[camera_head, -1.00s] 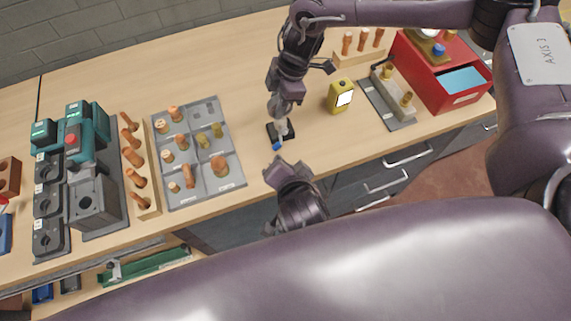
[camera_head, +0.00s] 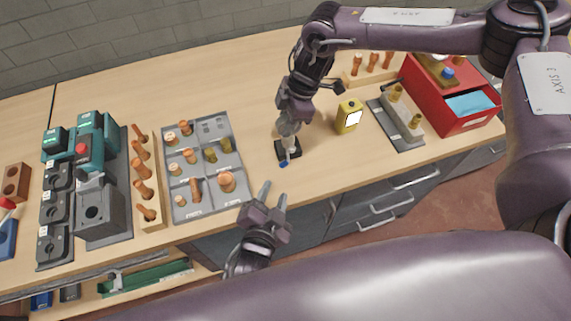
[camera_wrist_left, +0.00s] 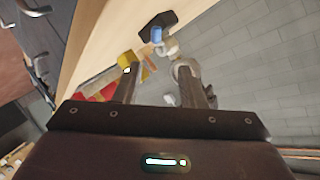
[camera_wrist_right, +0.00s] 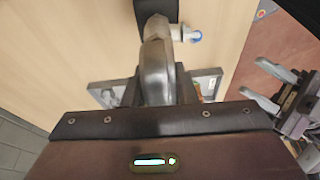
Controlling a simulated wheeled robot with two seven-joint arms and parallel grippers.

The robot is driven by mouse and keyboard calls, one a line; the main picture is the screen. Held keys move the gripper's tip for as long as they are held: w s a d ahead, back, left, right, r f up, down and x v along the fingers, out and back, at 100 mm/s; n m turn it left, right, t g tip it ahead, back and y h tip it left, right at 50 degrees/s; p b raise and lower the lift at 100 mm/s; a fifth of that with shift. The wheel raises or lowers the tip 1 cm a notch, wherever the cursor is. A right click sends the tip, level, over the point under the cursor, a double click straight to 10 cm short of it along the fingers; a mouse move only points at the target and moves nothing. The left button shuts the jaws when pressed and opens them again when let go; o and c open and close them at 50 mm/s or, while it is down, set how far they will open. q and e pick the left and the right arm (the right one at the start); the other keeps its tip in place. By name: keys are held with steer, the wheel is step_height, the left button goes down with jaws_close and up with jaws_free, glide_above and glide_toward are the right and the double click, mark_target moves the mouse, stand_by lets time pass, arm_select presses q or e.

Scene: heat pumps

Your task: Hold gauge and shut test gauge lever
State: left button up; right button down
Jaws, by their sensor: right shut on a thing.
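The test gauge (camera_head: 293,146) stands on a small black base at the front middle of the bench. Its blue-tipped lever (camera_head: 284,164) points toward the bench's front edge and also shows in the right wrist view (camera_wrist_right: 196,36). My right gripper (camera_head: 289,127) reaches down from above and is shut on the gauge's metal upper part (camera_wrist_right: 157,65), which it partly hides. My left gripper (camera_head: 274,197) is open and empty, in front of the bench edge, below and left of the gauge, apart from the lever. The lever also shows beyond its fingers in the left wrist view (camera_wrist_left: 157,35).
A yellow device (camera_head: 348,116) stands right of the gauge. Further right are a grey fitting plate (camera_head: 407,137) and a red box (camera_head: 470,122). A grey tray (camera_head: 236,183) of copper fittings lies left. Bare bench shows between tray and gauge.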

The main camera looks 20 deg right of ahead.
mark_target(286, 164)
arm_select(q)
steer(key=shift+h, duration=0.3)
steer(key=x, duration=1.1)
steer(key=shift+w+d+f, duration=0.15)
steer(key=shift+d+f, duration=0.05)
steer(key=shift+f, duration=0.15)
steer(key=shift+c, duration=0.5)
jaws_close()
